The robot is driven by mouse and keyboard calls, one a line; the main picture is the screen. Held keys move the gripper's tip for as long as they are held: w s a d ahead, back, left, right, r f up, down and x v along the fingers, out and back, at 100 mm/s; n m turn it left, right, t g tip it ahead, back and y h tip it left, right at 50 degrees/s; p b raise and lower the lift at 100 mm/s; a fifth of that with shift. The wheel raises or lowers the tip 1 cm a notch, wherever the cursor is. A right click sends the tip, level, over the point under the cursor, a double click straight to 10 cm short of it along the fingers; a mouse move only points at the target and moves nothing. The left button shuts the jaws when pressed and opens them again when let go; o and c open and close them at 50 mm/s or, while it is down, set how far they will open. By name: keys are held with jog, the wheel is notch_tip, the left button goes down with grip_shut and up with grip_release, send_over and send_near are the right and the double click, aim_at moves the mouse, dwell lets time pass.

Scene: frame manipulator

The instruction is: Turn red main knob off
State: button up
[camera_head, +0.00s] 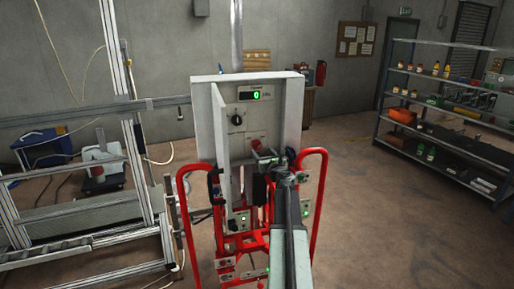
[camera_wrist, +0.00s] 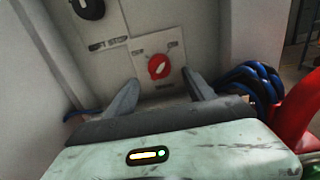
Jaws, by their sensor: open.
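The red main knob (camera_wrist: 158,66) shows in the wrist view as a round red dial with a white pointer bar, tilted. It sits on a light plate (camera_wrist: 145,52) with small labels at its upper left, upper right and below; they are too blurred to read. My gripper (camera_wrist: 161,90) is open. Its two grey fingers point at the panel, one to the lower left of the knob and one to the lower right. No contact with the knob shows. In the head view my gripper (camera_head: 266,156) is at the lower front of the grey control box (camera_head: 205,120).
A black knob (camera_wrist: 88,8) is above left on the same panel. The box has a green-lit display (camera_head: 256,95). Blue cables (camera_wrist: 250,85) and a red frame (camera_head: 312,185) are close on the right. A metal frame (camera_head: 130,140) stands left; shelves (camera_head: 440,100) stand right.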

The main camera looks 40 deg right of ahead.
aim_at(259, 147)
jog(key=x, duration=0.6)
jog(key=shift+w, duration=0.1)
jog(key=shift+c, duration=0.3)
